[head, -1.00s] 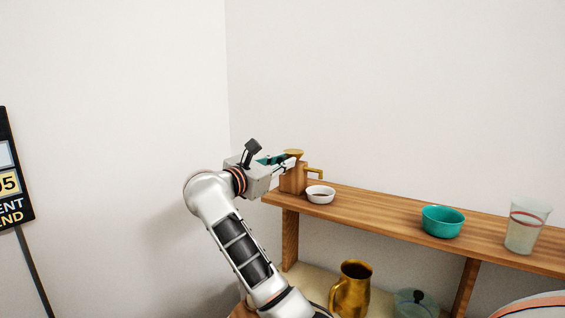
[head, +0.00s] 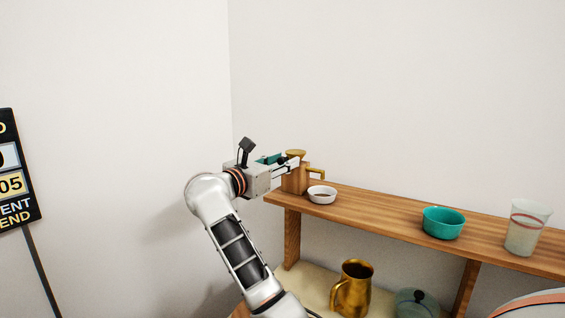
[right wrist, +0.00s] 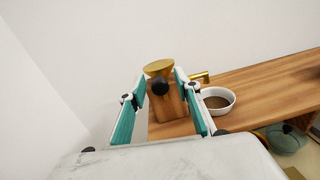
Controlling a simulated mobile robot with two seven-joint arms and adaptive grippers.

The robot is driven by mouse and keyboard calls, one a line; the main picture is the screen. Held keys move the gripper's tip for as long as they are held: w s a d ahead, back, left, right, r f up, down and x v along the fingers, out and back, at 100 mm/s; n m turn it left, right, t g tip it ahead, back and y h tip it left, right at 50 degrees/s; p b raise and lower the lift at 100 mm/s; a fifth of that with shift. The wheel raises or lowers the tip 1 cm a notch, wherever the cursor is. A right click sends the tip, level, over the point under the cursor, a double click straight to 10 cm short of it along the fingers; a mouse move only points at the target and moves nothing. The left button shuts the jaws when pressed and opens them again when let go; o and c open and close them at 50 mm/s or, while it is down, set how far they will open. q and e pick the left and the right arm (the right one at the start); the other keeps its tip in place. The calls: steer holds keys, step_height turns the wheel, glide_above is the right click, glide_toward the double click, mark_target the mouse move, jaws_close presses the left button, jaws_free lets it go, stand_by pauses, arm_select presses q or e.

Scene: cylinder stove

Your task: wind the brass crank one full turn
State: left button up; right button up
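A wooden grinder (head: 296,183) with a brass funnel top (right wrist: 159,67) stands at the left end of the shelf. A brass arm or spout (head: 316,172) sticks out from its right side; I cannot tell if it is the crank. In the right wrist view, a round black knob (right wrist: 160,87) shows in front of the wooden body, between my fingers. My right gripper (right wrist: 160,80) is open, with teal-padded fingers on either side of the knob and no clear contact. In the head view the right gripper (head: 293,160) partly covers the grinder. My left gripper is not in view.
A white bowl (head: 322,195) with brown contents sits just right of the grinder on the wooden shelf (head: 380,213). A teal bowl (head: 443,222) and a glass (head: 527,228) stand farther right. A brass pitcher (head: 352,288) is below. A sign (head: 15,170) stands at left.

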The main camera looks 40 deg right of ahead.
steer(key=v, duration=0.7)
steer(key=shift+a, duration=0.25)
steer(key=shift+s, duration=0.1)
